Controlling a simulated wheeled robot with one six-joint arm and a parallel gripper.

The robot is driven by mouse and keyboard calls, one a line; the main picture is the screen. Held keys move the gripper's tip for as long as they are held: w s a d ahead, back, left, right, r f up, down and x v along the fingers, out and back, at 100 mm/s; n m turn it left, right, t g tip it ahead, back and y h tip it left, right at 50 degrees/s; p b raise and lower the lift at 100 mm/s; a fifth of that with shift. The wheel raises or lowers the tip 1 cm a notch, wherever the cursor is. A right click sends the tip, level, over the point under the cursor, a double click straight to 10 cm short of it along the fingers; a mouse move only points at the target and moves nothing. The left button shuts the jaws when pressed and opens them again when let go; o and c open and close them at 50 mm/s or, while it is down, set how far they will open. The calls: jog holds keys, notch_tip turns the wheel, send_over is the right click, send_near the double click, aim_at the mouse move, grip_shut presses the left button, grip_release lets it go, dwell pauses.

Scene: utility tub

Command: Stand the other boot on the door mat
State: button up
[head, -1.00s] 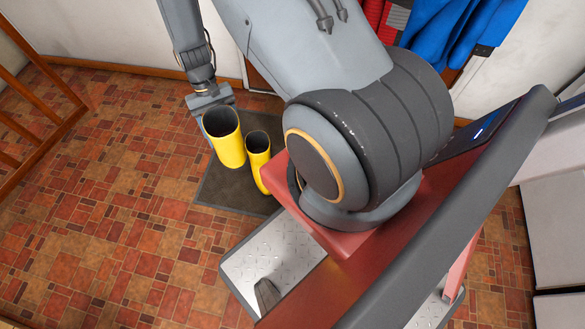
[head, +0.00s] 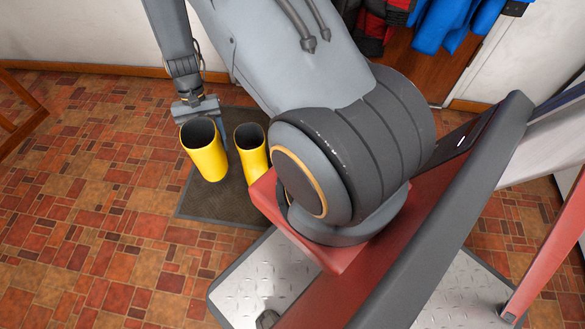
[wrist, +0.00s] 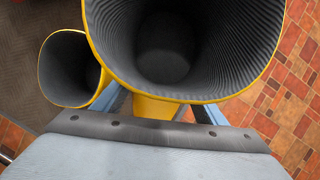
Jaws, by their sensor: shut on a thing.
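My gripper (head: 196,110) is shut on a yellow rubber boot (head: 207,162), gripping it near its upper shaft. The held boot is upright or nearly so, its dark mouth facing up; in the wrist view it (wrist: 90,32) fills the top. A second yellow boot (head: 252,160) stands upright to its right, partly hidden by my arm in the head view; it also shows in the wrist view (wrist: 98,98). The dark door mat (head: 215,207) lies beneath both. The held boot's foot appears over the mat; I cannot tell whether it touches.
Red and brown tiled floor (head: 90,220) is open to the left. A wooden rail (head: 20,115) stands at the far left. The wall and a brown door (head: 415,72) are behind the mat, with blue and red coats (head: 440,25) hanging there.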

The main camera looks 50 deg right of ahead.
jog(key=shift+w+f+b, duration=0.35)
jog(key=shift+f+b, duration=0.15)
jog(key=shift+f, duration=0.2)
jog(key=shift+f, duration=0.1)
notch_tip(320, 180, down, 10)
jog(key=b, duration=0.5)
jog(key=o, duration=1.5)
jog(key=shift+c, duration=0.2)
jog(key=p+v, duration=0.5)
jog(key=v, duration=0.7)
jog(key=shift+d+p, duration=0.1)
jog(key=shift+p, duration=0.25)
